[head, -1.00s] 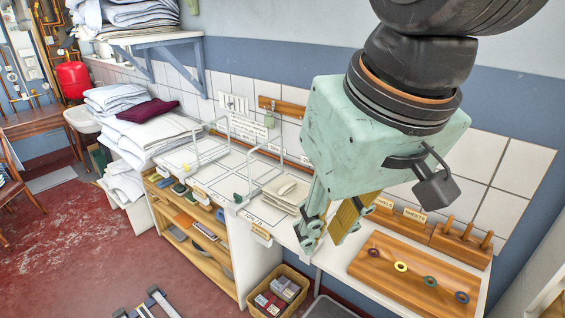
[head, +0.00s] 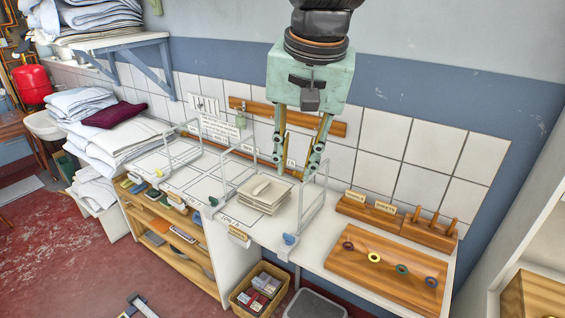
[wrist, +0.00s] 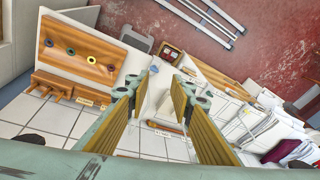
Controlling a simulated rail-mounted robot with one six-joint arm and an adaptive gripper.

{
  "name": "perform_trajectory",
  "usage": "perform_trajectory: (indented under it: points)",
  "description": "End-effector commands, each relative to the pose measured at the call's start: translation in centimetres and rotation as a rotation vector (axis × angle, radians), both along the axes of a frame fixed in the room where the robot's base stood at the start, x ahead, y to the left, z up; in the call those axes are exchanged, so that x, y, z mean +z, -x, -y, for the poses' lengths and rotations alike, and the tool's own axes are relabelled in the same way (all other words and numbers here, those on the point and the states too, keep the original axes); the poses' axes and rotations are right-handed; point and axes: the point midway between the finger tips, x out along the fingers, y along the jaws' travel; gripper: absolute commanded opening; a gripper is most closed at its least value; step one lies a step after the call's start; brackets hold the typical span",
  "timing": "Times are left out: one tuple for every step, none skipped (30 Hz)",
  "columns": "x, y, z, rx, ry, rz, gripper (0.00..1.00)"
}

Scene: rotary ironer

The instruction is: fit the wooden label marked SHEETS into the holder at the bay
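My gripper (head: 294,170) is open, its two fingers apart and pointing down over the back of the right-hand wire-framed bay. In the wrist view (wrist: 158,92) no object shows between the fingers. Two small wooden labels stand on a wooden rack at the right: a left label (head: 355,196) and a right label (head: 385,208). Their lettering is too small to read surely, so I cannot tell which says SHEETS. A small wooden plate, perhaps a label holder (head: 238,234), is at the bay's front edge. Folded linen (head: 265,195) lies in the bay.
Wire dividers (head: 313,205) stand upright beside the bay. A board with coloured rings (head: 388,268) and a rack with pegs (head: 432,230) are at the right. A wooden rail (head: 328,127) is on the tiled wall. A basket (head: 259,290) stands below the counter.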

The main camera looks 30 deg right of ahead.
Motion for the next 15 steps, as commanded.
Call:
perform_trajectory:
  points:
    - [-0.1,-0.7,0.9,-0.039,-0.008,-0.008,0.22]
    - [-0.2,-1.1,1.3,-0.061,-0.013,-0.011,0.22]
    - [-0.3,-1.5,1.9,-0.092,-0.019,-0.013,0.22]
    - [-0.4,-1.9,2.3,-0.115,-0.023,-0.016,0.22]
    - [-0.4,-2.2,2.8,-0.139,-0.028,-0.018,0.22]
    - [-0.5,-2.7,3.5,-0.171,-0.034,-0.021,0.22]
    - [-0.7,-3.0,3.9,-0.194,-0.039,-0.023,0.22]
    - [-0.7,-3.3,4.4,-0.219,-0.044,-0.025,0.22]
    - [-0.9,-3.7,5.1,-0.25,-0.05,-0.029,0.22]
    - [-1.0,-4.0,5.6,-0.275,-0.054,-0.03,0.22]
    - [-1.1,-4.3,6.1,-0.298,-0.057,-0.032,0.22]
    - [-1.3,-4.7,6.8,-0.332,-0.064,-0.035,0.22]
    - [-1.4,-5.0,7.3,-0.356,-0.069,-0.036,0.22]
    - [-1.6,-5.3,7.9,-0.38,-0.072,-0.038,0.22]
    - [-1.8,-5.6,8.6,-0.413,-0.078,-0.041,0.22]
